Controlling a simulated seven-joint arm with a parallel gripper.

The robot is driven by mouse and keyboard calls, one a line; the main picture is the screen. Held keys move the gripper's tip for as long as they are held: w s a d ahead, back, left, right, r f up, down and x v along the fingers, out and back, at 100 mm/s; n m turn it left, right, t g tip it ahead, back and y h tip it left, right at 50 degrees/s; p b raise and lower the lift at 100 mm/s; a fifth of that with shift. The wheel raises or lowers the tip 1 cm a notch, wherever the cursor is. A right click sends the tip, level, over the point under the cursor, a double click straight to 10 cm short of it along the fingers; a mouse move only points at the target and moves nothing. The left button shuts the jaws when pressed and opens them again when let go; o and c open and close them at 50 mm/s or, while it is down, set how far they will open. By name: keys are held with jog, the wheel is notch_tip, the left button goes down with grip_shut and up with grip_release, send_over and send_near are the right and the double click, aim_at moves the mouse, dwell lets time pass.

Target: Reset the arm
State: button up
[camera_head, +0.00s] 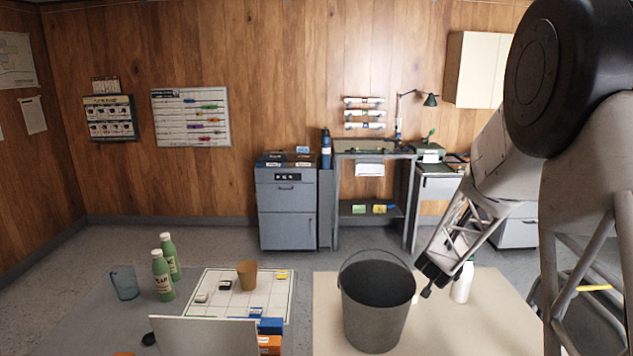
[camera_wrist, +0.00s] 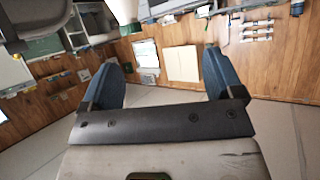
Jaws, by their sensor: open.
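My arm comes in from the right in the head view, and my gripper (camera_head: 428,283) hangs low near the bucket. In the wrist view my gripper (camera_wrist: 163,80) has its two blue fingers spread wide with nothing between them. A dark grey bucket (camera_head: 376,318) with a raised handle stands on the right-hand table, left of my gripper. A white bottle (camera_head: 462,282) stands just behind and right of my gripper, partly covered by it. I cannot tell whether the gripper touches the bottle.
The left table (camera_head: 90,320) holds two green bottles (camera_head: 162,275), a blue cup (camera_head: 124,283), a brown cup (camera_head: 247,274) on a white grid board (camera_head: 215,306), and a pale upright panel (camera_head: 205,337). The right table (camera_head: 500,325) is bare at its front right. A grey cabinet (camera_head: 287,215) stands behind.

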jog(key=s+a+r+n+g+y, duration=0.1)
jog(key=s+a+r+n+y, duration=0.15)
jog(key=s+a+r, duration=0.65)
jog(key=s+a+r+n+g+y, duration=0.1)
jog(key=s+a+r+n+y, duration=0.1)
jog(key=s+a+r+y, duration=0.45)
jog(key=s+a+n+g+h, duration=0.1)
jog(key=s+a+g, duration=0.1)
jog(key=s, duration=1.4)
jog(key=s+a+n+g+h, duration=0.1)
jog(key=s+a+g, duration=0.2)
jog(key=s, duration=1.4)
jog(key=shift+s+r+g+h, duration=0.25)
jog(key=shift+g+h, duration=0.15)
jog(key=shift+g, duration=0.1)
jog(key=shift+a, duration=0.1)
